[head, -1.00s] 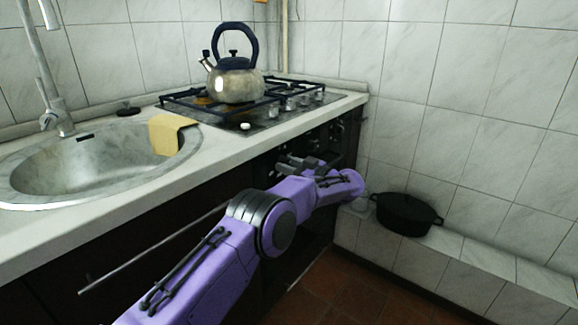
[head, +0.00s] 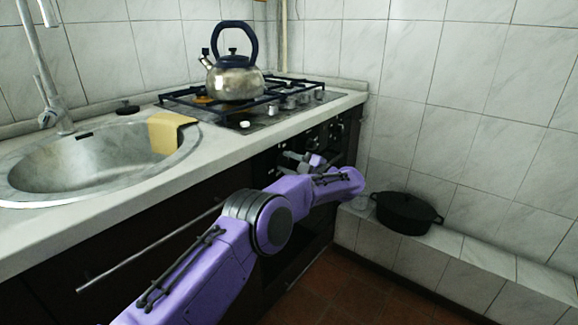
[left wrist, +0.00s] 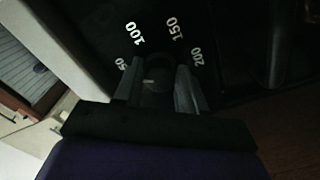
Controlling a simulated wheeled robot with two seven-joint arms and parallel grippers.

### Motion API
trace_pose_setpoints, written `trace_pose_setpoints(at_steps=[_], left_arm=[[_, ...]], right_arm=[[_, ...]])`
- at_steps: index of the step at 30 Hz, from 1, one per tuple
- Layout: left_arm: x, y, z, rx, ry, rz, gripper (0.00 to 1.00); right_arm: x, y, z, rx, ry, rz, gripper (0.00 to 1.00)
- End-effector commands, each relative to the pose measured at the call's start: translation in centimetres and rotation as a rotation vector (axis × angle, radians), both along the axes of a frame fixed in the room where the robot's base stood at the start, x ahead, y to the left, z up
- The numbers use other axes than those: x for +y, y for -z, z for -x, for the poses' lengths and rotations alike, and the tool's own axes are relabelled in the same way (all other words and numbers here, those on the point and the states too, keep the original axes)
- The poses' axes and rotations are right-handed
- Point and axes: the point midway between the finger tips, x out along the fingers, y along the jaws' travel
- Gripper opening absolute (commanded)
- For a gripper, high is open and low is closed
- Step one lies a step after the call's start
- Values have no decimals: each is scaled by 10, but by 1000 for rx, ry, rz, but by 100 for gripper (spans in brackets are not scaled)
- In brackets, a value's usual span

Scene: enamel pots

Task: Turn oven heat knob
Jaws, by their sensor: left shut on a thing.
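The oven heat knob (left wrist: 154,76) is a dark round dial with a pale pointer line, in the left wrist view. White numbers 50, 100, 150 and 200 are printed on the black panel around it. My left gripper (left wrist: 158,88) has one finger on each side of the knob and is shut on it. In the head view my left gripper (head: 287,160) is at the dark oven front (head: 262,172), below the counter edge; the knob cannot be made out there. My right gripper is not in view.
The counter edge (head: 222,151) runs just above my gripper. A kettle (head: 236,82) stands on the gas hob (head: 300,97). A sink (head: 60,165) with a yellow cloth (head: 170,133) is at left. A black pot (head: 405,213) sits on the tiled ledge (head: 455,243) at right.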

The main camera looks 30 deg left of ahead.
Motion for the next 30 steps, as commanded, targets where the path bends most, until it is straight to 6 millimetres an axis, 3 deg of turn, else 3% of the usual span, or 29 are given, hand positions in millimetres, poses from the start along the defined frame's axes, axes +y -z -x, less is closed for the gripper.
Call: trace_pose_setpoints(at_steps=[15, 30], left_arm=[[0, 1, 0, -392, 0, 32, 10], [0, 0, 0, -505, -1, 40, 10]], right_arm=[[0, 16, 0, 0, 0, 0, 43], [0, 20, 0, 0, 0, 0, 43]])
